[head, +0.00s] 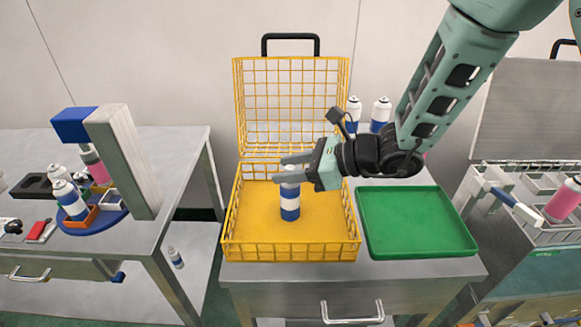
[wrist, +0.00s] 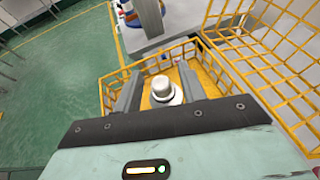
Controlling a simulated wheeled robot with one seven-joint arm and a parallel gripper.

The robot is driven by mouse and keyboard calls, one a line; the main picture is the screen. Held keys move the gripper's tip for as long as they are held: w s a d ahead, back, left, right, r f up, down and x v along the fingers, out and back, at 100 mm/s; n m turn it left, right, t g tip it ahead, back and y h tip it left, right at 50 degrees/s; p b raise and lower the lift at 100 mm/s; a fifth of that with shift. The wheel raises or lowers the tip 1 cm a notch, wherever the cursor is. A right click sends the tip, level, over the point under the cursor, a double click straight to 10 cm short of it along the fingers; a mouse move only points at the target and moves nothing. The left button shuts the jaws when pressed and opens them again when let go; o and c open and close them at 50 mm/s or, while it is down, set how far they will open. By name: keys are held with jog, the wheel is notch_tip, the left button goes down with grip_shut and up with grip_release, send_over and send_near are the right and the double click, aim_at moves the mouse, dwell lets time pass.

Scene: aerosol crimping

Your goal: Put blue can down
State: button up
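The blue can (head: 290,205), white with blue bands, stands upright on the floor of the yellow wire basket (head: 290,250). In the wrist view its white top (wrist: 163,88) shows between the two fingers. My gripper (head: 288,168) reaches in from the right at the height of the can's upper part. The fingers (wrist: 160,85) lie on either side of the can, with a strip of yellow floor showing between the left finger and the can. The gripper looks open around it. The fingers partly cover the can's top in the head view.
The basket's raised mesh lid (head: 290,105) stands behind it. A green tray (head: 415,222) lies to the right, empty. Two more cans (head: 381,112) stand behind my arm. A left table holds a round blue stand (head: 95,217) with cans. The basket floor around the can is clear.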

jog(key=shift+r, duration=0.15)
jog(key=shift+d+r, duration=0.1)
jog(key=shift+d, duration=0.15)
jog(key=b+v, duration=0.1)
jog(key=v, duration=1)
jog(key=s+a+n+g+h, duration=0.2)
jog(key=s+n+g, duration=0.2)
jog(key=s+n, duration=0.25)
jog(key=s+a+n+g+h, duration=0.25)
jog(key=s+n, duration=0.25)
jog(key=s, duration=0.3)
jog(key=s+d+n+t+h, duration=0.1)
jog(key=s+d+n+h, duration=0.2)
jog(key=n, duration=0.6)
jog(key=s+d+f+n+t+h, duration=0.1)
jog(key=s+d+n+h, duration=0.2)
jog(key=n, duration=0.5)
jog(key=shift+s+d+f+n+h, duration=0.15)
jog(key=shift+s+d+n+h, duration=0.3)
jog(key=shift+h, duration=0.5)
jog(key=shift+a+t, duration=0.1)
jog(key=shift+t, duration=0.15)
